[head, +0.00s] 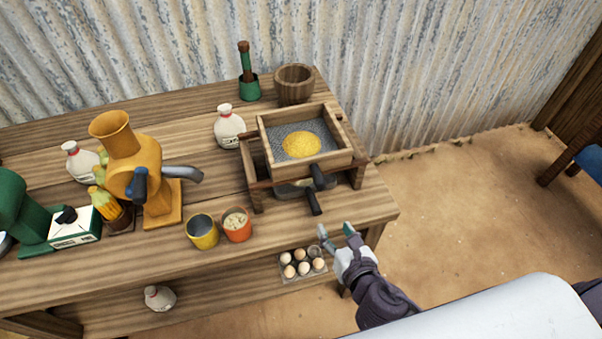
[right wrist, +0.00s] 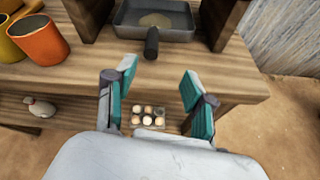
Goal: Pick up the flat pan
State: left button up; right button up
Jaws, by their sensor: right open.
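The flat pan (right wrist: 170,28) is a dark grey, square, shallow pan holding a little pale stuff. It sits under the wooden sieve box, between the wooden stand's legs, with its black handle (right wrist: 152,43) pointing out over the table's front. In the head view the pan (head: 291,189) is mostly hidden by the sieve box, and its handle (head: 314,203) shows below. My right gripper (head: 337,232) is open and empty, just off the table's front edge, short of the handle. In the right wrist view its green-padded fingers (right wrist: 152,98) stand apart below the handle. My left gripper is not in view.
The sieve box (head: 345,160) with yellow grain rests on its stand above the pan. Orange (head: 237,226) and yellow (head: 202,233) cups stand to the left. An egg tray (head: 303,274) lies lower, below the table top. A yellow grinder (head: 150,170) stands further left.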

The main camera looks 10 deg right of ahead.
aim_at(321, 212)
jog(key=x, duration=0.5)
jog(key=r+x, duration=0.1)
jog(key=x, duration=0.2)
jog(key=shift+w+a+p, duration=0.2)
jog(key=shift+a+p, duration=0.05)
jog(key=shift+p, duration=0.05)
jog(key=shift+a+r+p+x, duration=0.15)
jog(key=shift+p+x, duration=0.05)
jog(key=shift+x, duration=1.15)
jog(key=shift+a+r+p+x, duration=0.1)
jog(key=shift+a+p+x, duration=0.05)
jog(key=shift+x, duration=1.25)
grip_shut()
